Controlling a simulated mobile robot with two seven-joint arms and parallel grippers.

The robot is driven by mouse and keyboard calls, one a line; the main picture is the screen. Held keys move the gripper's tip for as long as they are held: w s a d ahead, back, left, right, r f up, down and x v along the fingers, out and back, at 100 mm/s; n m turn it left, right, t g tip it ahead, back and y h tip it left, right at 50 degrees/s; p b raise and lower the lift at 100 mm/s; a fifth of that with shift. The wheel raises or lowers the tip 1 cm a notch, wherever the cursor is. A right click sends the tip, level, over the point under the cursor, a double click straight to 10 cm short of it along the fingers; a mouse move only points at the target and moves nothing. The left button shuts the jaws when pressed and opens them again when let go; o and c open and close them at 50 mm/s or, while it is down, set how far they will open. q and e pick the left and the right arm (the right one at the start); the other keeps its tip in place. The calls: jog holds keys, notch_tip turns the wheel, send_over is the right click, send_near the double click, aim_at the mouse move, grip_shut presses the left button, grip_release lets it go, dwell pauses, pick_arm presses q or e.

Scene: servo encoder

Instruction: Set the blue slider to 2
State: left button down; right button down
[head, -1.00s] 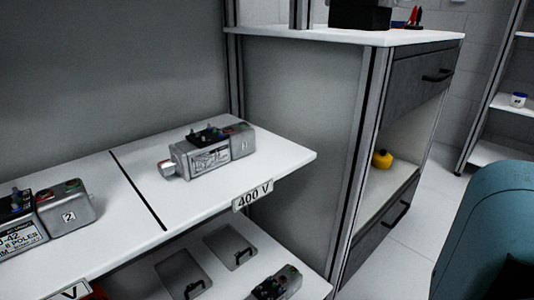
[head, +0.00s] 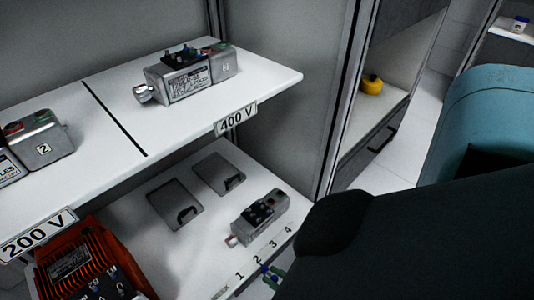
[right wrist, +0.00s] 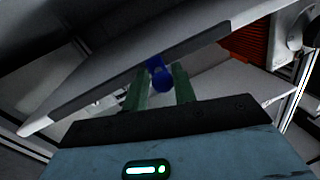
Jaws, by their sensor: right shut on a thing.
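The blue slider (head: 266,268) is at the front edge of the lower shelf, below a row of printed numbers 1, 2, 3 and 4. It is close to the 2 (head: 257,259), but its exact alignment cannot be told. My right gripper (head: 272,276) shows its green fingertips around the slider, with my dark arm coming in from the right. In the right wrist view the blue slider knob (right wrist: 158,76) sits between the two green fingers of the gripper (right wrist: 160,88), which is shut on it. My left gripper is not in view.
The lower shelf (head: 195,235) holds a grey servo motor (head: 260,215), two flat plates with handles and an orange device (head: 85,262). The upper shelf (head: 190,117) with the 400 V label (head: 236,119) carries more grey motors. A teal body (head: 490,105) is at right.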

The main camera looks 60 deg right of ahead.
jog(key=shift+s+a, duration=0.1)
jog(key=c, duration=1.3)
grip_release()
jog(key=s, duration=0.7)
jog(key=shift+s+p, duration=0.4)
jog(key=shift+p, duration=0.05)
jog(key=shift+a, duration=0.1)
